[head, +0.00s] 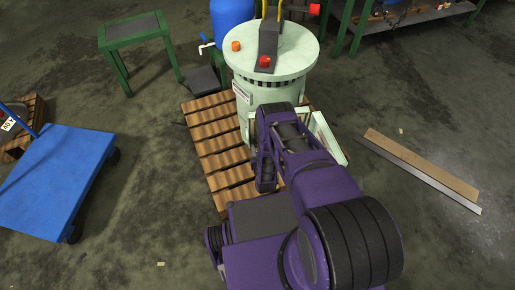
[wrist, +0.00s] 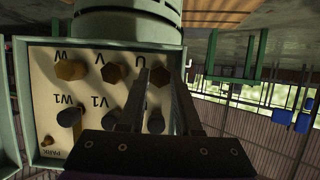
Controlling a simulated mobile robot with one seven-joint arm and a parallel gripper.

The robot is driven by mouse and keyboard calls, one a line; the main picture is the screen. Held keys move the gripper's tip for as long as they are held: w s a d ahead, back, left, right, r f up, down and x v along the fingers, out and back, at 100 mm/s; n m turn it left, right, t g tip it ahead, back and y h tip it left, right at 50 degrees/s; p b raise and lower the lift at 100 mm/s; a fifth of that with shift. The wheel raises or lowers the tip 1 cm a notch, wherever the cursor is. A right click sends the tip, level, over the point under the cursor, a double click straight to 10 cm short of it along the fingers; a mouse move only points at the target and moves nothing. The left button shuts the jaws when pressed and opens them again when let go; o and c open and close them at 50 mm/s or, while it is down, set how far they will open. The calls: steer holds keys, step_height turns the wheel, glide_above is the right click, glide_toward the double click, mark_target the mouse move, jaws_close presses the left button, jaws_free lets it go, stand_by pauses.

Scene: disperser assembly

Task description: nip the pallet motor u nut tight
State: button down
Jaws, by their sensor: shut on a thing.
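The pallet motor (head: 270,75) is a pale green drum standing on a wooden pallet. In the wrist view its cream terminal panel (wrist: 40,100) shows upside-down letters, with brass nuts by W (wrist: 70,69), V (wrist: 112,73) and U. My gripper (wrist: 160,75) reaches onto the panel with its two dark fingers on either side of the U nut (wrist: 159,79), shut on it. Below are the W1 (wrist: 69,117), V1 (wrist: 110,119) and U1 (wrist: 156,121) posts, the last showing between my fingers. In the head view my arm hides the gripper and the nuts.
A small brass peg (wrist: 47,140) sits by the PARK label. The panel lies inside a green box frame (wrist: 24,110). Around the pallet (head: 215,150) are a blue cart (head: 55,175), a green table (head: 133,28) and planks (head: 420,165) on the floor.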

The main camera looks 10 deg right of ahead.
steer(key=shift+w+d+m+t+y, duration=0.1)
steer(key=shift+d+m+t+y, duration=0.15)
steer(key=shift+m+y, duration=1)
steer(key=shift+d+m+t+y, duration=0.1)
steer(key=shift+m+t+y, duration=0.15)
steer(key=shift+m+y, duration=1)
steer(key=shift+m+h, duration=0.4)
steer(key=shift+m, duration=0.3)
steer(key=c, duration=0.6)
jaws_free()
steer(key=shift+f, duration=0.1)
steer(key=shift+s, duration=0.25)
